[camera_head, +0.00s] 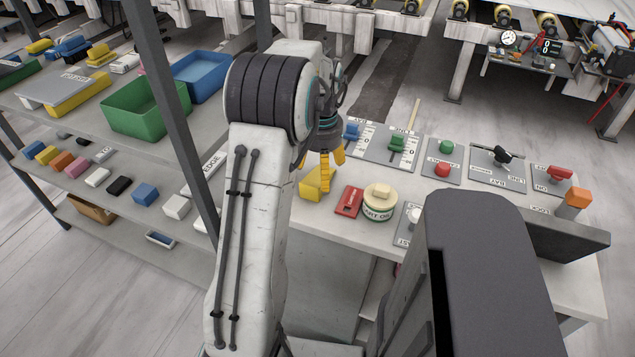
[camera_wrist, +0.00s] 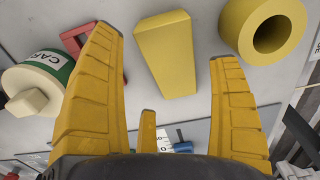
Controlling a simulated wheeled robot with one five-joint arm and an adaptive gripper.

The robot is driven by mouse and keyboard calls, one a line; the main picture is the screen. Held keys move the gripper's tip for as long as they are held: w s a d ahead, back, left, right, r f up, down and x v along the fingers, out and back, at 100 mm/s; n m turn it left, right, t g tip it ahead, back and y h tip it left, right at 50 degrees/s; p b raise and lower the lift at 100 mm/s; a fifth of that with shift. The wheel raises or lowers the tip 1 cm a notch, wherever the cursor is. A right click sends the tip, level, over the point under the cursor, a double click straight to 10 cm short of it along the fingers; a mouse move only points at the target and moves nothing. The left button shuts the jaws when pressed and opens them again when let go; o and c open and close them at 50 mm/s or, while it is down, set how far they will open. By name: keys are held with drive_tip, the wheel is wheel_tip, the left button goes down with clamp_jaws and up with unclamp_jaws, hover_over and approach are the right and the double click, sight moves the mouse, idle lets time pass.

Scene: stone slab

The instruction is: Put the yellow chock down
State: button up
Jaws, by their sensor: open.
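The yellow chock (camera_head: 315,186) is a wedge-like block on the grey slab, just left of a red item (camera_head: 348,201). My gripper (camera_head: 327,172) points down close beside it and partly covers it. In the wrist view the chock (camera_wrist: 167,52) shows beyond and between the two spread yellow fingers. A gap shows on each side of it, and neither finger touches it in that view. The gripper is open and holds nothing.
A yellow ring (camera_wrist: 264,27) lies near the chock. A round green-and-white tin (camera_head: 379,205) stands right of the red item. Several switch panels (camera_head: 441,160) line the slab to the right. Shelves with a green bin (camera_head: 146,108) stand at left behind a grey post.

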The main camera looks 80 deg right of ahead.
sight(318, 176)
drive_tip(key=shift+w+f, duration=0.1)
drive_tip(key=shift+f, duration=2)
drive_tip(key=c, duration=1)
